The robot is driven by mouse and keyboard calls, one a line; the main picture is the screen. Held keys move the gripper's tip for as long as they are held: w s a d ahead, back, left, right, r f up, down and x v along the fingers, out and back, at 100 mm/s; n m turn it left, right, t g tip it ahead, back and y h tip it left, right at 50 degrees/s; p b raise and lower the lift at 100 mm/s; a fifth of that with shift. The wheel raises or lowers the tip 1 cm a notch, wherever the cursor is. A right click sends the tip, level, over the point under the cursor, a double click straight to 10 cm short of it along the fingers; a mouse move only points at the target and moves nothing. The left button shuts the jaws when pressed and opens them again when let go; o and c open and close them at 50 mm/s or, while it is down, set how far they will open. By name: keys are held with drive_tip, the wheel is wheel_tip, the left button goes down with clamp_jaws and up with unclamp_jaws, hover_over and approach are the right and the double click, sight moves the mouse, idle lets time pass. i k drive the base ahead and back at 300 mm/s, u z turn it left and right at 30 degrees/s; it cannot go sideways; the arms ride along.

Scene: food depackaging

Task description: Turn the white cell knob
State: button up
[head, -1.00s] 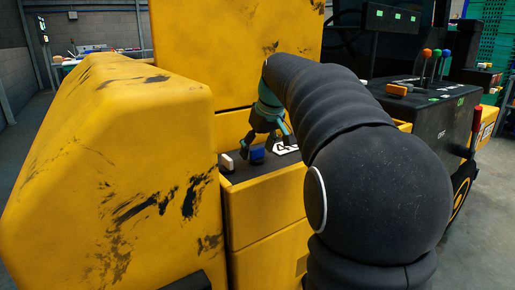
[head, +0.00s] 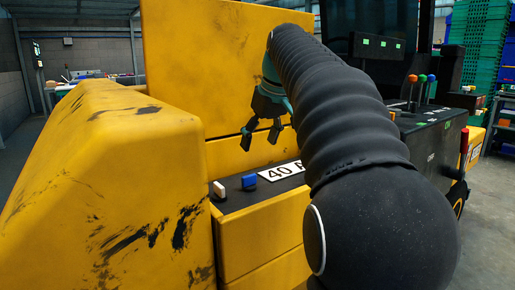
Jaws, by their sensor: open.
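The white knob (head: 219,190) stands upright at the left end of a dark panel (head: 236,204) on top of a yellow machine part. A blue knob (head: 249,182) stands just to its right. My gripper (head: 261,141) points down above the panel, up and to the right of the white knob. Its fingers are apart with nothing between them, and it touches neither knob. My black arm hides the right part of the panel.
A white label (head: 281,171) reading "40" lies right of the blue knob, partly hidden. A scuffed yellow housing (head: 120,190) rises close on the left, and a tall yellow wall (head: 200,60) stands behind the panel. A console with coloured levers (head: 421,79) is at the right.

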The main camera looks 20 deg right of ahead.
sight(220, 195)
drive_tip(key=k, duration=1)
